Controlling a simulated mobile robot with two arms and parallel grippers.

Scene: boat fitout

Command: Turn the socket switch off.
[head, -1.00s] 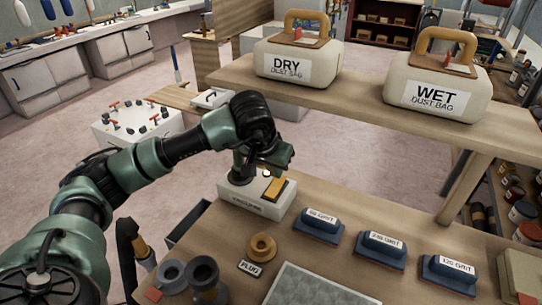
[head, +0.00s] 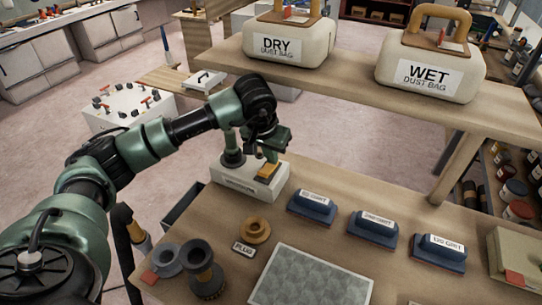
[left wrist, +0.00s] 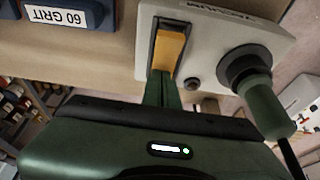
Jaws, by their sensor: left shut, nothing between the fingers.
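A white socket box (head: 240,184) stands on the bench near its far left edge. An orange rocker switch (head: 267,172) in a dark frame is on its top; it also shows in the left wrist view (left wrist: 169,50). A dark green plug (head: 232,150) stands upright in the box beside the switch, and in the left wrist view (left wrist: 262,88) its cable leads away. My left gripper (head: 269,156) is shut and empty. Its fingertips (left wrist: 162,80) are right at one end of the switch; I cannot tell whether they touch it. My right gripper is out of view.
Several blue sanding blocks (head: 373,228) lie to the right on the bench. A tan ring (head: 256,230), a PLUG label (head: 243,249) and dark round fittings (head: 205,272) are nearer. A shelf (head: 390,95) with DRY and WET dust bags (head: 430,75) stands behind.

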